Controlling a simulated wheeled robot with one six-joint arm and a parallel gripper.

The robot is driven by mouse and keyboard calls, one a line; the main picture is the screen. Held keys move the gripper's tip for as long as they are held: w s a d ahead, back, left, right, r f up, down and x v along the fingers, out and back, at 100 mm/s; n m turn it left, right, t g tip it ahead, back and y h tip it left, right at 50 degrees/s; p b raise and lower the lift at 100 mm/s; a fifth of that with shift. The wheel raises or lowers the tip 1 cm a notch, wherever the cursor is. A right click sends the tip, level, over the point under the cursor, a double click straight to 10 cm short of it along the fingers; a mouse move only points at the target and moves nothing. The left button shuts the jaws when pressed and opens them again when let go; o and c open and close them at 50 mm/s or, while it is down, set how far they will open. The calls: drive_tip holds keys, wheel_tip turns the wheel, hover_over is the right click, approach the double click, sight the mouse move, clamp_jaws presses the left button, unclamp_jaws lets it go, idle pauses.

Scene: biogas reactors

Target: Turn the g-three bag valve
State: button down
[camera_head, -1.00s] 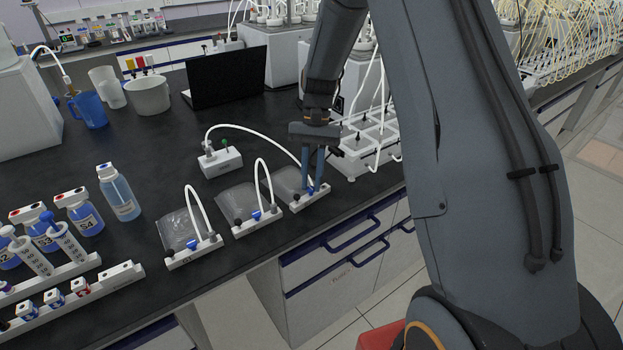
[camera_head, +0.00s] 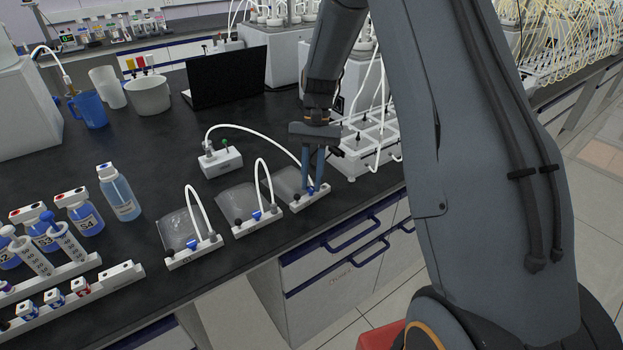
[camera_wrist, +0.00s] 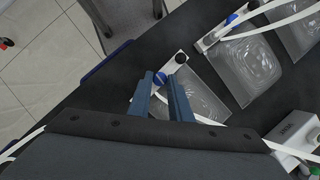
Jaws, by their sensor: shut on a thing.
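Three clear gas bags lie in a row near the bench's front edge, each with a white strip along its front side. The right-most bag (camera_head: 287,182), where I take the g-three bag to be, has its blue valve (camera_wrist: 160,81) on the white strip (camera_head: 318,200). Its label is not readable. My gripper (camera_head: 314,187) points down at that strip. In the wrist view, the two blue-grey fingers are shut on the blue valve, which shows between their tips. The fingers partly hide the valve and strip.
The middle bag (camera_head: 238,202) and left bag (camera_head: 177,230) have white tubes arching over them. A white box (camera_head: 220,163) with a tube stands behind. A white rack (camera_head: 352,166) is close to the right of my gripper. Open bench lies before the laptop (camera_head: 228,78).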

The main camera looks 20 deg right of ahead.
drive_tip(key=c, duration=1.6)
unclamp_jaws()
drive_tip(key=b+v, duration=0.2)
drive_tip(key=v, duration=0.5)
drive_tip(key=shift+w+r, duration=0.1)
drive_tip(key=shift+r, duration=0.25)
